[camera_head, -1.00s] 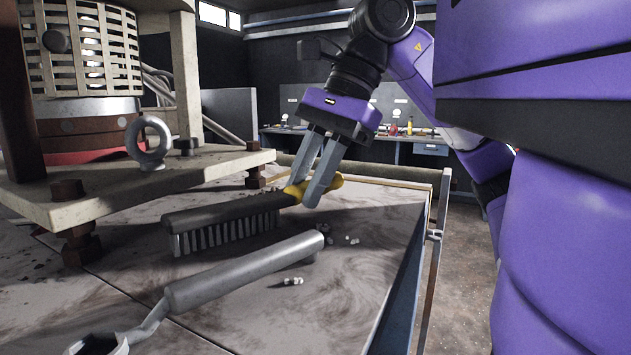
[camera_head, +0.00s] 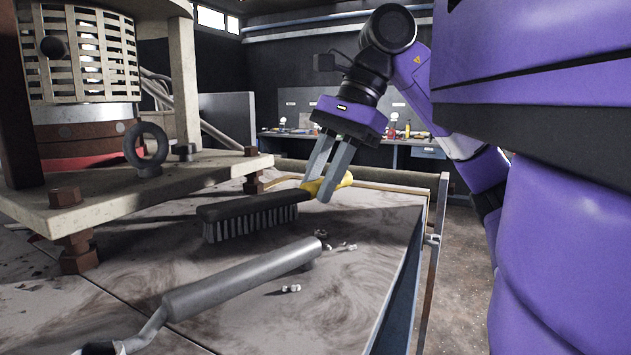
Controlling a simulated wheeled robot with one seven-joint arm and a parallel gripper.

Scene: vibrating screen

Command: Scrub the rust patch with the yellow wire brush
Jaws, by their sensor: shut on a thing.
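The wire brush (camera_head: 252,214) has a black head with grey bristles pointing down and a yellow handle (camera_head: 345,180). My gripper (camera_head: 318,192) is shut on the yellow handle near where it meets the head. The brush head points left, low over the metal deck (camera_head: 330,290); whether its bristles touch the deck I cannot tell. A rust patch is not clearly distinguishable; the deck shows dark smears and stains around and below the brush.
A grey cylindrical tool (camera_head: 240,280) lies in front of the brush. Small white bits (camera_head: 292,288) lie nearby. At left stands the motor base plate (camera_head: 120,195) with rusty bolts (camera_head: 78,250) and an eye bolt (camera_head: 146,150). A workbench (camera_head: 400,140) is behind.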

